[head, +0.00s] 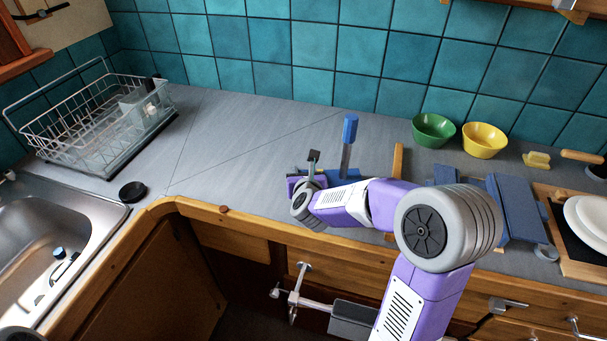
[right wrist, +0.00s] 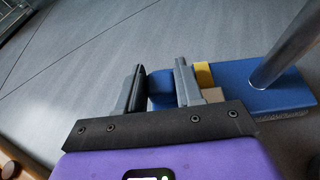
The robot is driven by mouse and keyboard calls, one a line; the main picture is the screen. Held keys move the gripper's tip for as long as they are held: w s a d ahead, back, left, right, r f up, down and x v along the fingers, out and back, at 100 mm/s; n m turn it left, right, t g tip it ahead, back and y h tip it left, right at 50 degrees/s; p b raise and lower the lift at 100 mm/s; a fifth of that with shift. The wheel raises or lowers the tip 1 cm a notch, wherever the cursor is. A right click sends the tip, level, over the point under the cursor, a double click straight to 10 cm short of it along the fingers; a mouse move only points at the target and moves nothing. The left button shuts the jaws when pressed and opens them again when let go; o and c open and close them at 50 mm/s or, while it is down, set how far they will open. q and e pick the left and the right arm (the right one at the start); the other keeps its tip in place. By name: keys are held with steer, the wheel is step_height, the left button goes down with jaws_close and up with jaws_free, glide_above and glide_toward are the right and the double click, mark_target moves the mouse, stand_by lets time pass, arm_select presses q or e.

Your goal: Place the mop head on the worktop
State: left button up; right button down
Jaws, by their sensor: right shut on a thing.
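The mop head is a flat blue plate with a pale underside, a yellow part and a grey upright handle; it shows in the right wrist view (right wrist: 285,92) and partly in the head view (head: 349,173). Its handle (head: 349,130) has a blue top end. My right gripper (head: 311,170) is shut on a blue part of the mop head, which sits between the fingers in the right wrist view (right wrist: 160,72). The mop head is at or just above the grey worktop (head: 240,140); I cannot tell whether it touches. My arm hides part of it. My left gripper is not in view.
A wire dish rack (head: 85,120) and a sink (head: 75,215) are at the left. Green (head: 434,130) and yellow (head: 485,140) bowls, a yellow sponge (head: 537,160) and white plates (head: 590,220) are at the right. The worktop between rack and mop head is clear.

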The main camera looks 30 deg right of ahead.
steer(key=c, duration=0.7)
jaws_free()
steer(key=shift+c, duration=0.2)
steer(key=p+v, duration=0.1)
steer(key=v, duration=1.1)
steer(key=shift+p, duration=0.3)
steer(key=shift+r, duration=0.1)
